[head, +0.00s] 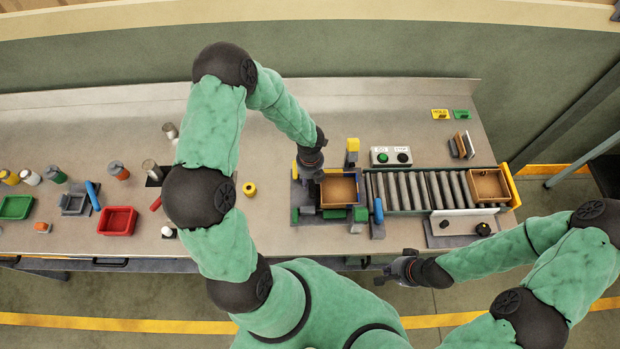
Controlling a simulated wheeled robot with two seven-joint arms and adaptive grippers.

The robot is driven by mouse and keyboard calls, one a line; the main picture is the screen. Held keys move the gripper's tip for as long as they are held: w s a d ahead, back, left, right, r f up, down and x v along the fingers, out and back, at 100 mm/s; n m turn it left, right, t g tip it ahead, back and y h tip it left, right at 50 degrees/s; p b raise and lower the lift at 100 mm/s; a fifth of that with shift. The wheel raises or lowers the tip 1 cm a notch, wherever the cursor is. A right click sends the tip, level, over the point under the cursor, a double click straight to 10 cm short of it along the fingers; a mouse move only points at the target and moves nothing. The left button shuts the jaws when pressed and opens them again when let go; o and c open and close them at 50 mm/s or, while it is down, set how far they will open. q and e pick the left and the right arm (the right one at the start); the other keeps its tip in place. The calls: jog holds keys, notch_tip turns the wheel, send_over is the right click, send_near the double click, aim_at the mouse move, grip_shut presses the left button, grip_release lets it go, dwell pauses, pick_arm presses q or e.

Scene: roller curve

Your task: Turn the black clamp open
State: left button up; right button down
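A fixture holds a brown open box (338,190) near the middle of the bench, with dark, green and yellow blocks around it. My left gripper (309,172) points down at the box's upper left edge. Its fingertips are small and partly merged with the dark parts there, so its opening and any contact are unclear. I cannot single out the black clamp with certainty; dark parts beside the box are partly hidden by my gripper. My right gripper (387,278) is in front of the bench edge, apart from the fixture; its finger opening is unclear.
A roller conveyor (422,190) runs right from the fixture to a second brown box (488,185). A blue-handled part (379,211) stands between. A grey plate with a black knob (483,229) lies in front. A button box (391,156) sits behind. Red (118,220) and green bins are left.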

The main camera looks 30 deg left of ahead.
aim_at(310, 181)
dwell(0.3)
pick_arm(q)
notch_tip(310, 181, up, 12)
dwell(0.5)
dwell(0.8)
